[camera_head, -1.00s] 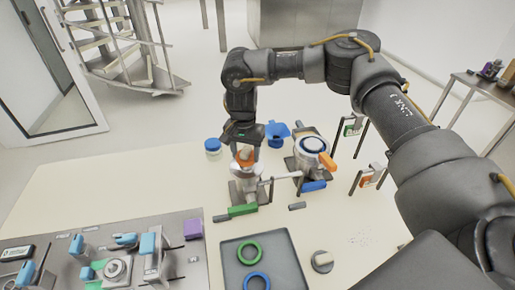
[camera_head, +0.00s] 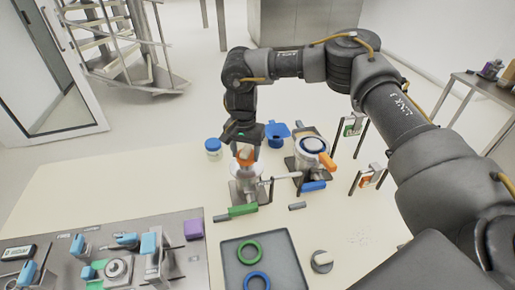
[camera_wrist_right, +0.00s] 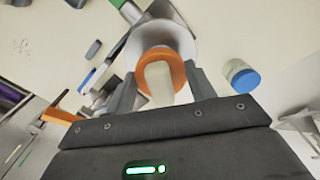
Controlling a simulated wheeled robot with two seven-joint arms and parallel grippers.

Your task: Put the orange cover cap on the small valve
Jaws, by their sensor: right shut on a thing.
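The orange cover cap (camera_head: 245,155) is between the fingers of my right gripper (camera_head: 245,160), which is shut on it. In the right wrist view the cap (camera_wrist_right: 160,63) shows as an orange ring with a pale middle, between the two fingertips (camera_wrist_right: 160,85). The small valve (camera_head: 243,190) stands upright on the table right below the cap, with a pale round top (camera_wrist_right: 178,34). The cap is over the valve top; I cannot tell whether it touches or is seated. My left gripper is not in view.
A larger valve (camera_head: 311,146) with a blue ring and orange handle stands to the right. A blue-lidded jar (camera_head: 213,147) and a blue funnel-like cup (camera_head: 277,131) are behind. A grey tray (camera_head: 285,243) holds green and blue rings. A fixture panel (camera_head: 180,265) lies front left.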

